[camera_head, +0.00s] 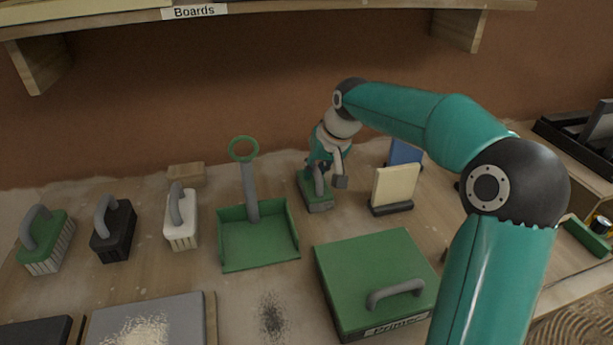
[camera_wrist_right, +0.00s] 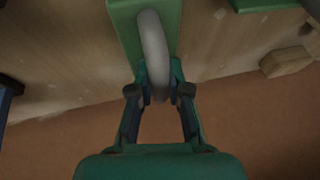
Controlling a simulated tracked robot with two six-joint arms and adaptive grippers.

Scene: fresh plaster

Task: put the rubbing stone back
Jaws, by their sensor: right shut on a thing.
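A green block with a grey loop handle (camera_head: 315,196) is at the back middle of the bench, right of the green dustpan. It looks like the rubbing stone, but its underside is hidden. My right gripper (camera_head: 320,168) is above it and shut on its handle. In the right wrist view the two fingers (camera_wrist_right: 158,92) close on either side of the grey handle (camera_wrist_right: 152,45), over the green top (camera_wrist_right: 128,22). I cannot tell whether the block touches the bench. My left gripper is not in view.
A green dustpan (camera_head: 258,246) lies left of the block. Green (camera_head: 45,240), black (camera_head: 114,232) and white (camera_head: 181,226) handled brushes stand further left. A cream board in a dark stand (camera_head: 394,188) is close right. A green-lidded Primer box (camera_head: 370,270) is in front; a shelf (camera_head: 270,14) hangs above.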

